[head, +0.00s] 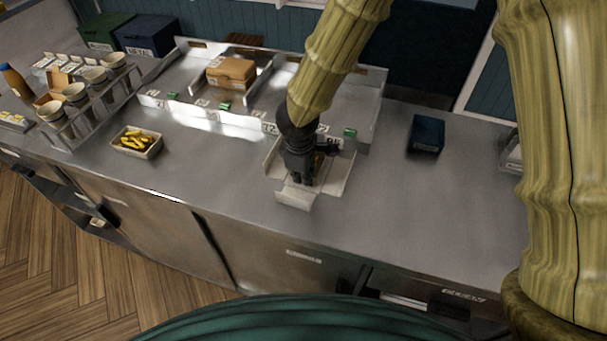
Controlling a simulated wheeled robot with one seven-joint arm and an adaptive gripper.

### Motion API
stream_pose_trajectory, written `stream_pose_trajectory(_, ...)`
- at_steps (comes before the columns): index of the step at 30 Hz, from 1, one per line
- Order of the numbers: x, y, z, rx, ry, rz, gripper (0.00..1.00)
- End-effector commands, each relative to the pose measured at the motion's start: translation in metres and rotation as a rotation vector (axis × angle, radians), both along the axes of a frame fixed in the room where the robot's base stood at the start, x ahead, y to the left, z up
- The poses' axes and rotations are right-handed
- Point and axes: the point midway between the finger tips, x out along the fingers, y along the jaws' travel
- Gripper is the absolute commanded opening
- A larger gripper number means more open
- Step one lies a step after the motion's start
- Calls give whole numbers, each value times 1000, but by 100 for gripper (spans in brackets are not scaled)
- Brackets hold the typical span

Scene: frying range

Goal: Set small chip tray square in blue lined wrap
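My gripper (301,172) is dark and points down at the middle of a pale, flat-bottomed wrap (294,198) with raised flaps, on the steel counter. A small yellow patch, perhaps chips, shows just right of the gripper, so a tray may be in the wrap, but the gripper hides most of it. I cannot tell whether the fingers are shut on anything. No blue lining can be made out on the wrap. Another small pale tray of yellow chips (138,143) stands apart on the counter to the left.
Behind the wrap is a low divided steel rack with numbered labels, holding a brown box (231,73). A cup rack (90,108) stands at the left. A dark blue box (426,134) sits to the right. The counter is clear between the left tray and the wrap.

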Motion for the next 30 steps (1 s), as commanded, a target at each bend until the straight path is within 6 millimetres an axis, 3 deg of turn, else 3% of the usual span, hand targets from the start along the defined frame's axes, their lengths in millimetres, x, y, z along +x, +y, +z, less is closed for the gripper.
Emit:
stream_pose_trajectory(1, 0, 0, 0, 0, 0, 0, 13)
stream_pose_trajectory(3, 0, 0, 0, 0, 0, 0, 25)
stream_pose_trajectory(4, 0, 0, 1, 0, 0, 0, 27)
stream_pose_trajectory(17, 0, 1, 6, 2, -2, -1, 27)
stream_pose_trajectory(30, -8, 4, 70, 3, -4, 0, 27)
